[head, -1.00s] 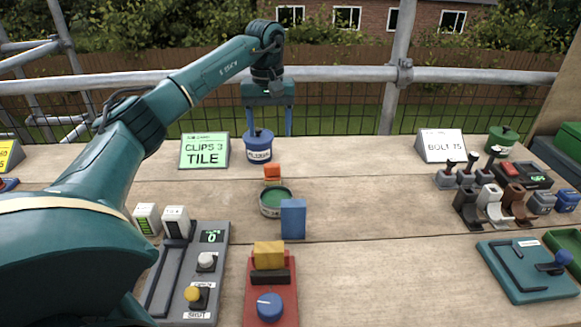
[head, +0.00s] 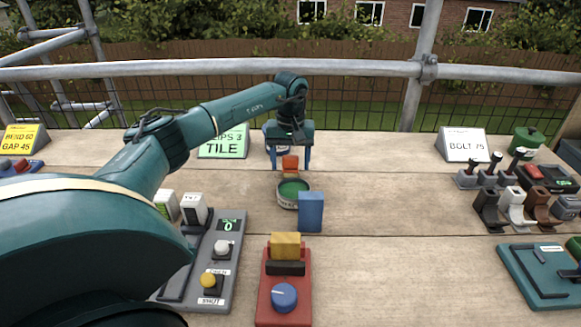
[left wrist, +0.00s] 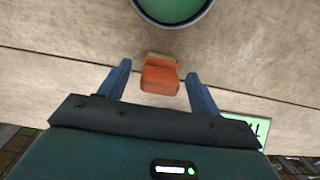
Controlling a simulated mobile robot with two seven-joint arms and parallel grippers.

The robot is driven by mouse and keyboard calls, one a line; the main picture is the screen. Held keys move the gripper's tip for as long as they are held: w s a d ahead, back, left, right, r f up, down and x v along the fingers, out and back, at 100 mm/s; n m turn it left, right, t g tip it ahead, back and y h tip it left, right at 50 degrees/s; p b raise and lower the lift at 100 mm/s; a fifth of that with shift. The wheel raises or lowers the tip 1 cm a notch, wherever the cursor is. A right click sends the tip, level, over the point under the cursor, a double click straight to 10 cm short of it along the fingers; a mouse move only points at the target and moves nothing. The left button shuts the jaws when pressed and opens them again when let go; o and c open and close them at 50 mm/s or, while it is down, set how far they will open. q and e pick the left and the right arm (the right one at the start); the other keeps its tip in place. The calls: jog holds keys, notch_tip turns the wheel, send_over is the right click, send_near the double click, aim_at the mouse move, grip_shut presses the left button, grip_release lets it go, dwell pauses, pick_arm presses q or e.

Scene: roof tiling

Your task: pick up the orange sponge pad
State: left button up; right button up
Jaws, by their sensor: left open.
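The orange sponge pad (head: 290,166) is a small orange block on the wooden boards, just behind a round tin (head: 294,194) with a green top. In the left wrist view the pad (left wrist: 161,78) shows a thin tan-green edge on its side towards the tin. My left gripper (head: 289,162) is open, pointing down over the pad. In the left wrist view the pad lies between its two blue fingers (left wrist: 158,72), with a gap on each side. Contact with the boards cannot be told. My right gripper is not in view.
A blue block (head: 311,212) stands just in front of the tin. A red unit (head: 284,291) with a yellow block and blue knob is nearer. A green sign (head: 232,143) stands behind left.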

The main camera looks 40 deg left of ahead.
pick_arm(q)
jog(key=shift+f, duration=0.25)
jog(key=shift+c, duration=0.4)
jog(key=c, duration=1)
jog(key=shift+o, duration=0.2)
